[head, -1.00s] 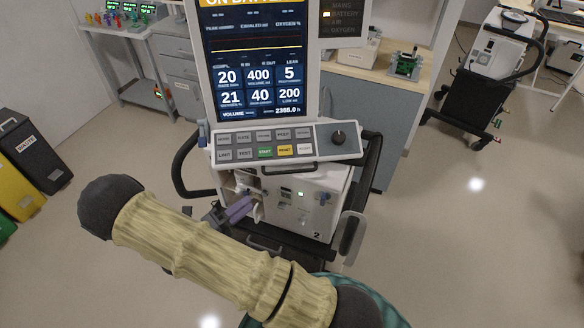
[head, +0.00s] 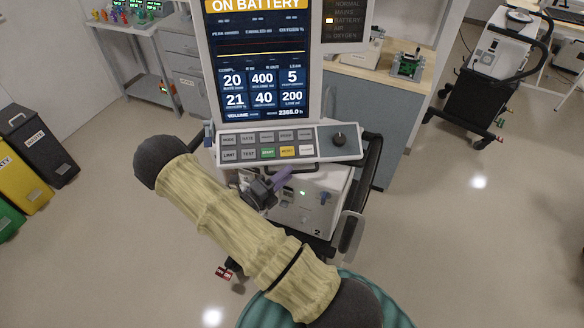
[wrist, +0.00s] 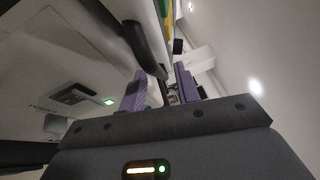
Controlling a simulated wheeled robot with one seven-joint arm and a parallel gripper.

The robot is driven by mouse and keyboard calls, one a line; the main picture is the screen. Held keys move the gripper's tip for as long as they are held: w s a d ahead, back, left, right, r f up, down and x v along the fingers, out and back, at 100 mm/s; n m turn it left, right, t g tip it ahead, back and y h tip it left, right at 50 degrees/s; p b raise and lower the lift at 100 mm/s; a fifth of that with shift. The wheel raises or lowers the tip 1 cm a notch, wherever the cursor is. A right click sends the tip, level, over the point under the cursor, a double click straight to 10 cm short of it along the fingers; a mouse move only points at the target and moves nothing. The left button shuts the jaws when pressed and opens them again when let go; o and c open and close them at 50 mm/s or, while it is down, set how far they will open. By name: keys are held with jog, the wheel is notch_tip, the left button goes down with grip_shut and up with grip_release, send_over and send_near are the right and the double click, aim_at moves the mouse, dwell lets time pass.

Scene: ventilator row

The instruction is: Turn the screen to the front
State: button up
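The ventilator's screen (head: 262,60) stands upright above its white body (head: 318,200). Its lit face shows toward my head camera, with "ON BATTERY" across the top. A button panel (head: 290,143) with a dark knob juts out below it. My gripper (head: 275,184) is just under the panel's front edge, with one purple finger showing; my arm hides the rest. In the wrist view my gripper (wrist: 160,85) has its two purple fingers apart. A dark bar (wrist: 148,46) reaches down toward the gap between them. I cannot tell whether the fingers touch it.
Dark side rails (head: 372,170) flank the ventilator. A blue-grey counter (head: 385,125) stands close behind it at the right. Another ventilator cart (head: 480,90) is farther right. Waste bins (head: 40,145) stand at the left. Open floor lies on both sides.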

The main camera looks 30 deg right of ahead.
jog(key=shift+x, duration=1.2)
jog(key=shift+c, duration=0.2)
grip_shut()
jog(key=shift+a, duration=0.1)
